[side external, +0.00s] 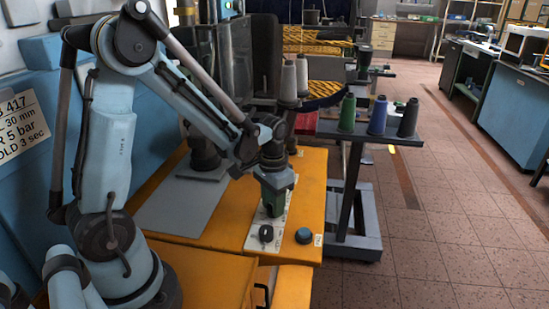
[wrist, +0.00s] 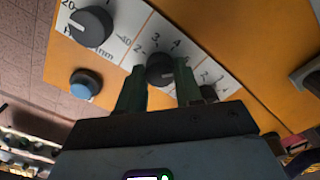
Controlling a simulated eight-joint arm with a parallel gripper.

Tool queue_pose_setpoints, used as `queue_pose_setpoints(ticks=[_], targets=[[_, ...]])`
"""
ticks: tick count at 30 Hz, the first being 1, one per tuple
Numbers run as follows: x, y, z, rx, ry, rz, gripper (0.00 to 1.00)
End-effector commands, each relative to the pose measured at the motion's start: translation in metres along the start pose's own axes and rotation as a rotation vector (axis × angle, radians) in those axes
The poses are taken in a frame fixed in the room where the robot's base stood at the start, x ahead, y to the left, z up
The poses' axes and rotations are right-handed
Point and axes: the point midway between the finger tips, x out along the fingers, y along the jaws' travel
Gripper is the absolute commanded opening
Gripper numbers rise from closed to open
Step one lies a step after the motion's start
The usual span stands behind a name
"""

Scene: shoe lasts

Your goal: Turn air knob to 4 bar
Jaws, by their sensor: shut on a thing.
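In the wrist view a dark round knob (wrist: 160,72) sits on a white printed strip (wrist: 128,18), with the numbers 2, 3 and 4 visible beside it. A pale mark shows on its face, but I cannot tell which number it points at. My gripper (wrist: 159,66) is shut on this knob, one green finger on each side. In the side external view my gripper (side external: 273,208) points down onto the strip (side external: 257,243) and hides the held knob. The fingers also cover part of the scale.
A larger knob (wrist: 91,26) marked in mm is on the strip; it also shows in the side external view (side external: 266,233). A blue-topped button (wrist: 85,84) stands beside the strip. Another dark knob (wrist: 208,93) is close to one finger. A wall sign (side external: 17,122) reads 30 mm, 5 bar, 3 sec.

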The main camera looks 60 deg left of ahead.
Motion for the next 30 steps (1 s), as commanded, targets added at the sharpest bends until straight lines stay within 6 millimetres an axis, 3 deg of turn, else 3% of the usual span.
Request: queue_pose_setpoints(ticks=[30], targets=[[0.0002, 0.0000, -0.0002, -0.689, 0.000, -0.001, 0.04]])
